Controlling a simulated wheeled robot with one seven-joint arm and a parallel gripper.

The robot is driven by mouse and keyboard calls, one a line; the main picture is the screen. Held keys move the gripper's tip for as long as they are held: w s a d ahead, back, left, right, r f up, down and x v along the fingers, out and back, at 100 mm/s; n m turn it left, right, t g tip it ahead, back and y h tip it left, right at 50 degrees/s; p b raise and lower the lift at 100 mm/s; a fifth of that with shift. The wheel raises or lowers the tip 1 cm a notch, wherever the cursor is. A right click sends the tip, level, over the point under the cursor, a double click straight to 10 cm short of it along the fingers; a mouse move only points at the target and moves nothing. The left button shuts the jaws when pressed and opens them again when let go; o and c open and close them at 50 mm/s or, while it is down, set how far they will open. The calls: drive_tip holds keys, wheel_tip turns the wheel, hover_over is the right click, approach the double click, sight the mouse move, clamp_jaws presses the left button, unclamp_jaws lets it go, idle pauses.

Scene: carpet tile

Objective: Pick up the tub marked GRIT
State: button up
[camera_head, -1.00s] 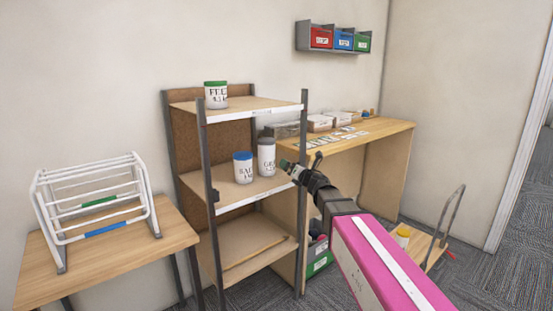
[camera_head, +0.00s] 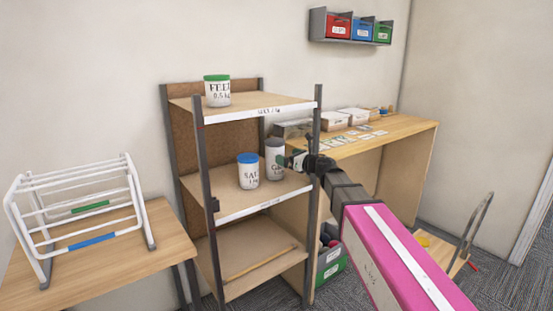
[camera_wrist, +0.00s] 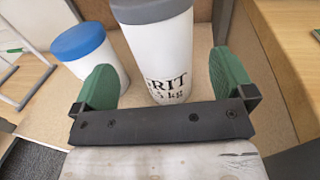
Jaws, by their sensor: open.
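The GRIT tub (camera_head: 275,161) is a white cylinder with a grey lid, upright on the middle shelf. In the wrist view the GRIT tub (camera_wrist: 161,50) shows its black lettering between the two green finger pads. My gripper (camera_head: 290,161) is at the tub's right side in the head view. In the wrist view my gripper (camera_wrist: 165,78) is open, with a pad on each side of the tub and a gap to the right pad. A white tub with a blue lid, marked SALT (camera_head: 248,172), stands just left of it; it also shows in the wrist view (camera_wrist: 90,52), close to the left pad.
A green-lidded FEED tub (camera_head: 217,92) stands on the top shelf. The shelf's front right post (camera_head: 314,215) is close to my arm. A white wire rack (camera_head: 80,225) sits on a table at left. A workbench (camera_head: 395,137) with boxes and cards is at right.

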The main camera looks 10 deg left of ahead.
sight(276, 152)
drive_tip(key=x, duration=0.7)
drive_tip(key=shift+w+a+f, duration=0.1)
drive_tip(key=shift+w+a, duration=0.05)
drive_tip(key=shift+a, duration=0.05)
